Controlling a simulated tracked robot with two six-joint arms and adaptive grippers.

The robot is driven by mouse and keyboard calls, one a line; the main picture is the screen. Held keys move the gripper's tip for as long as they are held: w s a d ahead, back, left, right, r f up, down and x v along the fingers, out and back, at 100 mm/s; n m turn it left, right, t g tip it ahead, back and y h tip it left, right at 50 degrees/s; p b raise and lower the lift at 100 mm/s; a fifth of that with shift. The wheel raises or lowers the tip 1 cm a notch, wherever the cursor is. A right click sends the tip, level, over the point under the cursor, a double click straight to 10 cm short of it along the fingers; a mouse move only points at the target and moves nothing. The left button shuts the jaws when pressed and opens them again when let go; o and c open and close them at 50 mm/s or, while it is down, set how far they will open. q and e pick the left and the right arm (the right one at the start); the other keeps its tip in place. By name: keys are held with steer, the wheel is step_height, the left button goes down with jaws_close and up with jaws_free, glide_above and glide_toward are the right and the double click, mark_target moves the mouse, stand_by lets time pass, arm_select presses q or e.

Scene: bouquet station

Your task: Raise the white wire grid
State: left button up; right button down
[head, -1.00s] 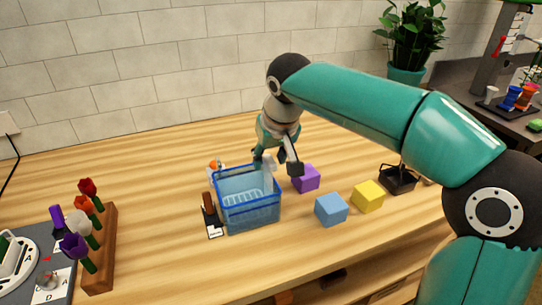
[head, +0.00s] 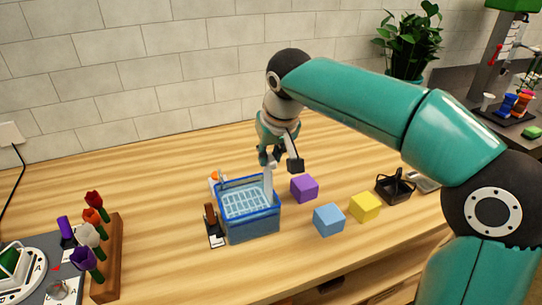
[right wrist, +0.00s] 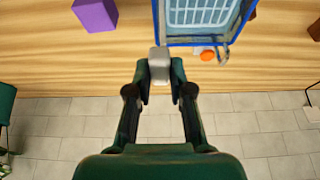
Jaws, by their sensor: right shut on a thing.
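The white wire grid (head: 246,202) lies inside a clear blue-rimmed basket (head: 252,228), level and close under the rim. It also shows in the right wrist view (right wrist: 200,12). A pale upright handle (head: 268,186) rises at the basket's right back side, by the grid's edge; its joint with the grid is hard to see. My right gripper (head: 270,159) is above that corner, shut on the handle's top, which shows as a pale block in the right wrist view (right wrist: 159,66). My left gripper is not in view.
Purple (head: 304,188), blue (head: 329,219) and yellow (head: 365,207) cubes and a black basket (head: 395,188) stand to the right. A wooden flower rack (head: 107,262) is at left. A small dark-and-white item (head: 212,224) stands close by the basket's left side.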

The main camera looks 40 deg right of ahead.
step_height(320, 180, up, 4)
steer(key=shift+f+p, duration=0.15)
steer(key=shift+p, duration=0.75)
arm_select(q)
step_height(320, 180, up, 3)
arm_select(e)
steer(key=shift+d, duration=0.1)
steer(key=shift+w, duration=0.1)
steer(key=c, duration=1.3)
jaws_free()
steer(key=shift+o, duration=1.3)
steer(key=shift+f, duration=0.1)
